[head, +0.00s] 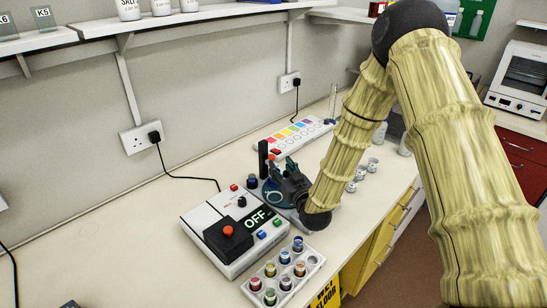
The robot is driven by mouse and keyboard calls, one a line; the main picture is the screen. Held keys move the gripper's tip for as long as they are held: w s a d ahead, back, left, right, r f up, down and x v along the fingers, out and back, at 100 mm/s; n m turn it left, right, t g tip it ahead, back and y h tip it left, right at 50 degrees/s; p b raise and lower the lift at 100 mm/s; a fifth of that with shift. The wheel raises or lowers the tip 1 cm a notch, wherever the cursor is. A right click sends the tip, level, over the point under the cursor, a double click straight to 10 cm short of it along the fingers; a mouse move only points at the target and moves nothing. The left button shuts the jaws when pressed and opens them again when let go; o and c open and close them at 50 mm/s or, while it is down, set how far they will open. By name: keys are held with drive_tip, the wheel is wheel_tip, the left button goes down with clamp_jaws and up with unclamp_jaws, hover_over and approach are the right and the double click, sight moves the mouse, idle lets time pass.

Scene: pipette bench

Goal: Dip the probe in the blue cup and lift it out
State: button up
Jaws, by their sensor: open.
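My gripper (280,170) is open. It is low over the bench beside a black upright post (262,157) on a teal-and-dark base, and its dark body hides part of that base. I cannot clearly make out the probe; it may be at this stand, partly behind my gripper. A white rack (248,288) at the bottom middle holds several small cups with coloured contents. A cup that looks blue (298,244) is in its upper part, nearer my gripper than the others. The colours are small and hard to tell apart.
A white device (196,222) reading OFF, with a black block and red knob, stands left of my gripper. A colour chart (297,130), a glass cylinder (332,103) and several small white cups (361,172) are farther back. The bench left of the device is mostly clear.

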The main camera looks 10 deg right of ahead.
sight(273, 158)
drive_tip(key=w+p, duration=0.1)
drive_tip(key=w, duration=0.1)
drive_tip(key=w+a+p, duration=0.1)
drive_tip(key=w, duration=0.1)
drive_tip(key=w+p, duration=0.1)
drive_tip(key=w, duration=0.1)
drive_tip(key=shift+w+a+f, duration=0.15)
drive_tip(key=shift+w+f, duration=0.2)
drive_tip(key=shift+f, duration=0.05)
drive_tip(key=shift+w+a+f, duration=0.1)
drive_tip(key=shift+w, duration=0.25)
clamp_jaws()
